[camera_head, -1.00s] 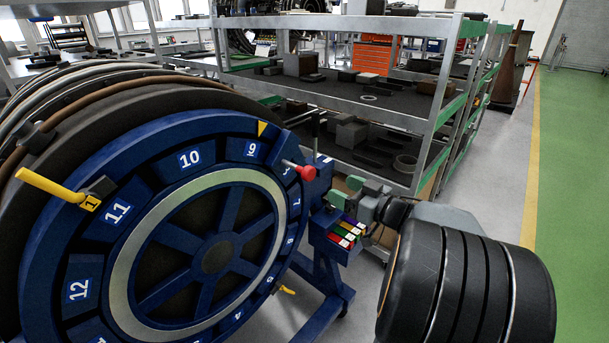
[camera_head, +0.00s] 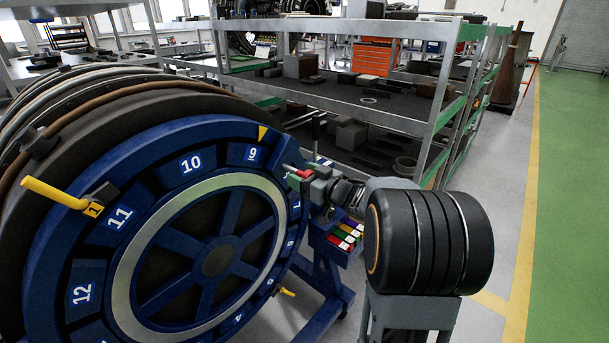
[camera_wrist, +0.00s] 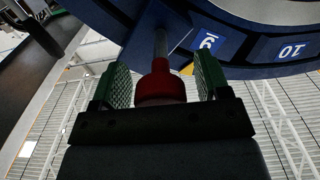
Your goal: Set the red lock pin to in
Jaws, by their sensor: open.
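The red lock pin (camera_wrist: 161,84) has a red knob on a metal shaft and shows between the two green finger pads of my open gripper (camera_wrist: 158,86) in the wrist view. A gap shows on each side of the knob. The shaft runs up into a dark blue block beside the numbered wheel. In the head view my gripper (camera_head: 306,173) is at the wheel's upper right rim, and the knob (camera_head: 289,169) only partly shows there. The blue wheel (camera_head: 180,140) carries white numbers, with 9 and 10 near the top.
A yellow handle (camera_head: 55,192) sticks out at the wheel's left. Metal shelving (camera_head: 400,122) stands behind. Green floor (camera_head: 575,200) at right is clear.

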